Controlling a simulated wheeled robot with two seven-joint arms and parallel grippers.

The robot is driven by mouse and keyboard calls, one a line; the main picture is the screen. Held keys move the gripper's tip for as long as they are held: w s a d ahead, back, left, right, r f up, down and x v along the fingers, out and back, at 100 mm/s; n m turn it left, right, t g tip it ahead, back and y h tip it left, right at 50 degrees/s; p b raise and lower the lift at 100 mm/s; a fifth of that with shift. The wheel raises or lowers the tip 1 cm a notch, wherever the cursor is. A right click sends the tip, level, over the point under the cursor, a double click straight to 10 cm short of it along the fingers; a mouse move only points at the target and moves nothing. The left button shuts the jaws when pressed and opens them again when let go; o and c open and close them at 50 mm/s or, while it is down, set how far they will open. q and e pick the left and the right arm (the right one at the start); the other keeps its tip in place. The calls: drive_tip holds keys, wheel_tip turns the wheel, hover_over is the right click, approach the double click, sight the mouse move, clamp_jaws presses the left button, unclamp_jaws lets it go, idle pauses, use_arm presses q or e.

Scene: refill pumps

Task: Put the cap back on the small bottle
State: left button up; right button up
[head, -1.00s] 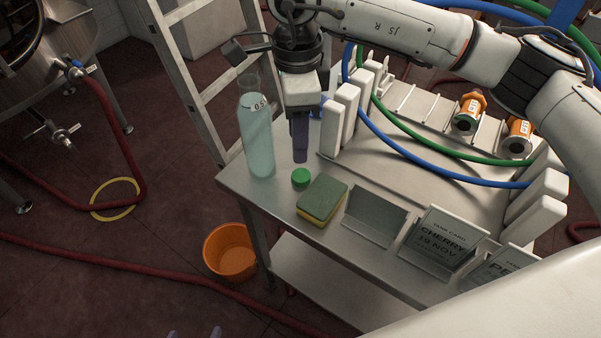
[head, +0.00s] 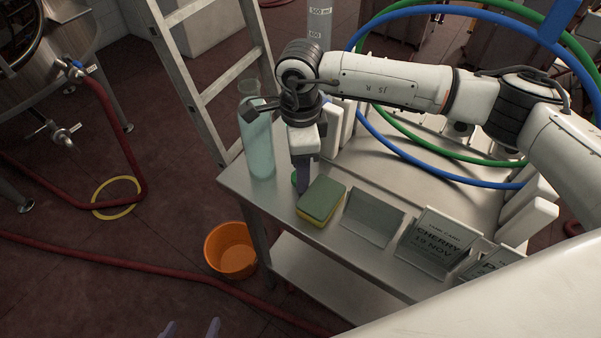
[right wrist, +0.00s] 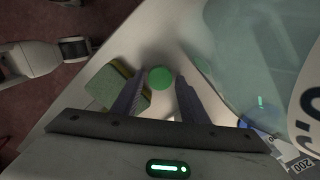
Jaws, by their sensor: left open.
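The green cap (head: 295,179) lies on the metal table beside the bottle, partly hidden by my right gripper (head: 303,187). In the right wrist view the cap (right wrist: 160,78) sits between the two spread fingertips, with a gap on each side. That gripper is open, pointing down. The clear bottle (head: 259,142) of pale blue-green liquid stands upright to the left of the cap, with no cap on its neck; it fills the right of the right wrist view (right wrist: 250,50). My left gripper (head: 192,329) is open and empty at the bottom edge of the head view, away from the table.
A green and yellow sponge (head: 321,199) lies just right of the cap. An empty card holder (head: 374,217) and a cherry tank card (head: 438,243) stand along the front edge. A measuring cylinder (head: 318,30) and hoses are behind; an orange bucket (head: 230,249) is on the floor.

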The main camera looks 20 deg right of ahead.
sight(256, 131)
drive_tip(key=shift+f, duration=0.3)
drive_tip(key=c, duration=0.8)
drive_tip(key=shift+o, duration=0.2)
wheel_tip(256, 131, up, 10)
drive_tip(key=b, duration=0.1)
